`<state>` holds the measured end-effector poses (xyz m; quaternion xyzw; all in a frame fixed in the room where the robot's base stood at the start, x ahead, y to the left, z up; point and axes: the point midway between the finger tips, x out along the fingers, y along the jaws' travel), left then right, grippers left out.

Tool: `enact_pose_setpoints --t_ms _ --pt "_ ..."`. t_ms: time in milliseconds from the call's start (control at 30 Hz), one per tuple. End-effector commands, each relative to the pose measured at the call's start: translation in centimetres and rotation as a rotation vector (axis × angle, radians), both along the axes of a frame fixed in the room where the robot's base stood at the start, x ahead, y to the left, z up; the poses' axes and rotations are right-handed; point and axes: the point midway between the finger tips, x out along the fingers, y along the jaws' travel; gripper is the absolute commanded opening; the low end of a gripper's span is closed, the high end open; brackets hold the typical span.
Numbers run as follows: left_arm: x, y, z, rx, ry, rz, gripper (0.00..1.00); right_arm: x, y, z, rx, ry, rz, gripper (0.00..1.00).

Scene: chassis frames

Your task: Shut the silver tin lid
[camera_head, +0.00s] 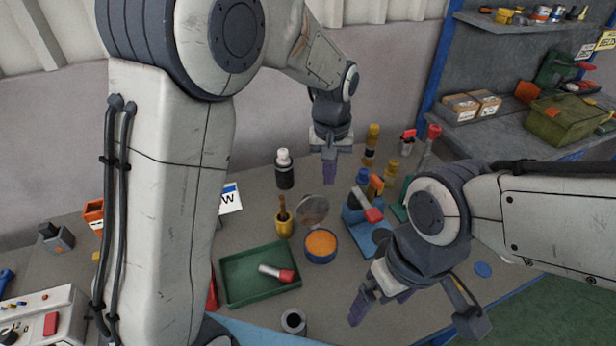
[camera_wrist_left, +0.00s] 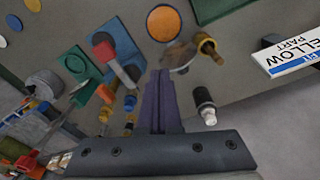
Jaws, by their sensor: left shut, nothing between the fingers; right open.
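The round tin (camera_head: 320,258) stands on the table, filled with something orange (camera_head: 320,243). Its silver lid (camera_head: 312,209) stands open, tilted up at the tin's back edge. In the left wrist view the orange content (camera_wrist_left: 164,23) shows at the top, with the lid (camera_wrist_left: 181,56) edge-on beside the fingertips. My left gripper (camera_head: 330,180) is shut and empty, pointing down behind and above the lid; it also shows in the left wrist view (camera_wrist_left: 160,75). I cannot tell whether it touches the lid. My right gripper (camera_head: 381,303) is open and empty, at the front right.
A green tray (camera_head: 236,291) with a red-and-white item (camera_head: 278,273) lies left of the tin. A brass pot (camera_head: 284,226) and a black bottle (camera_head: 284,173) stand left of the lid. A blue holder (camera_head: 353,217) with tools stands close on the right.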

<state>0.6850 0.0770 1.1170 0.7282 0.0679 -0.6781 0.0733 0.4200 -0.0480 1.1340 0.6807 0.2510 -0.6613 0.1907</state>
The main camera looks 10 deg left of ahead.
Motion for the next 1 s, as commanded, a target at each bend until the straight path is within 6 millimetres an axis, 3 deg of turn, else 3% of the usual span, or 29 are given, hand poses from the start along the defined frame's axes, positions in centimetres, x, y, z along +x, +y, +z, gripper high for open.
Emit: enact_pose_setpoints --t_ms 33,100,200,300,567,933,1000 --pt "2.8 1.9 -1.0 0.008 0.001 0.093 0.00 0.0 0.0 0.3 0.000 0.000 0.000 0.93" --pt "5.7 4.0 -2.2 0.013 -0.006 0.200 0.00 0.0 0.0 0.4 0.000 0.000 0.000 0.93" --pt "8.4 6.5 -3.6 0.020 -0.014 0.311 0.00 0.0 0.0 0.5 0.000 0.000 0.000 0.93" --pt "9.7 8.1 -4.4 0.024 -0.018 0.375 0.00 0.0 0.0 0.6 0.000 0.000 -0.001 0.93" --pt "10.2 8.8 -7.2 0.027 -0.016 0.396 0.00 0.0 0.0 1.5 0.000 0.000 -0.001 0.93" --pt "10.8 9.2 -14.8 0.026 -0.014 0.396 0.00 0.0 0.0 4.0 0.000 0.000 -0.002 0.93" --pt "9.7 8.3 -13.7 0.025 -0.019 0.391 0.00 0.0 0.0 5.0 0.000 0.000 -0.002 0.93"
